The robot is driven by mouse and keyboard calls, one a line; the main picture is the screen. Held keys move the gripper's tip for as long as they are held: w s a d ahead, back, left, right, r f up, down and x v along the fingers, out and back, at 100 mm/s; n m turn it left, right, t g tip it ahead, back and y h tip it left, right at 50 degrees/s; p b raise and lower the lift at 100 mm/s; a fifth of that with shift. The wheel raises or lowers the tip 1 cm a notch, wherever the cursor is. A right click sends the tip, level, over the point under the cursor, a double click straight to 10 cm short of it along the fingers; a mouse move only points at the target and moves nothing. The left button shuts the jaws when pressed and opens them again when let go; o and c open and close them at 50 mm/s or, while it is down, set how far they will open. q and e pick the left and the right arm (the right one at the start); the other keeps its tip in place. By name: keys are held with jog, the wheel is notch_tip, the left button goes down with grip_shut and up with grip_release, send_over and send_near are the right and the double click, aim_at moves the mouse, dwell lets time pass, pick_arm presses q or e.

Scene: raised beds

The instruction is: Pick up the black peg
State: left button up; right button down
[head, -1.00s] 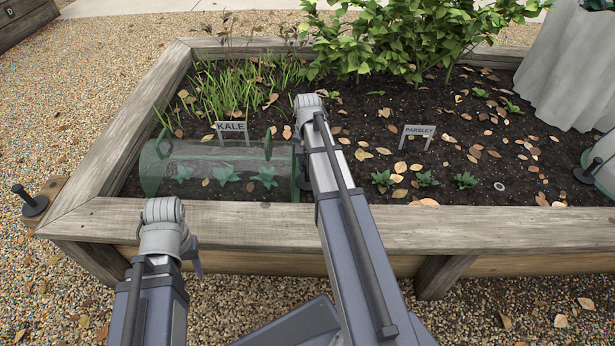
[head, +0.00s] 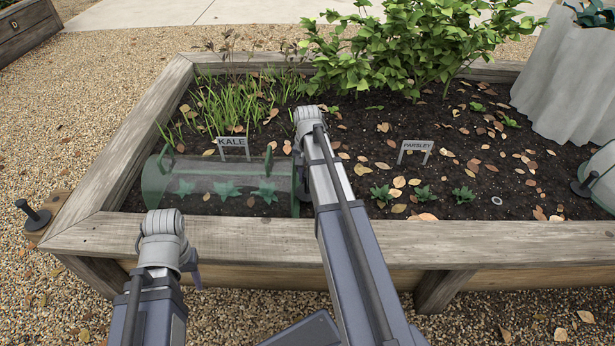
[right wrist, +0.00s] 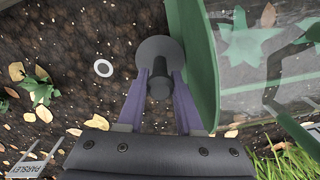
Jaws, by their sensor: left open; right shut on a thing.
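In the right wrist view a black peg (right wrist: 160,87) with a round, flat head (right wrist: 158,52) stands between the fingers of my right gripper (right wrist: 158,88), which is shut on its stem. The peg is beside the green end of the clear cover (right wrist: 198,70); I cannot tell whether it is clear of the soil. In the head view this peg and my right gripper are hidden by my right arm. My left gripper (head: 195,275) is open and empty in front of the bed, mostly hidden behind its wrist. Another black peg (head: 36,215) stands on a wooden block at far left.
The clear cover (head: 215,190) lies over seedlings in the raised bed (head: 440,232), behind the front board. A KALE sign (head: 233,143) and a PARSLEY sign (head: 415,146) stand in the soil. A third black peg (head: 585,186) is at the right. A pale ring (right wrist: 103,68) lies on the soil.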

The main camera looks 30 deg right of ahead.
notch_tip(320, 180, up, 16)
jog(key=p, duration=1.5)
jog(key=shift+r+p, duration=0.15)
jog(key=shift+p, duration=0.15)
notch_tip(320, 180, up, 28)
jog(key=p, duration=2.8)
jog(key=shift+r, duration=0.25)
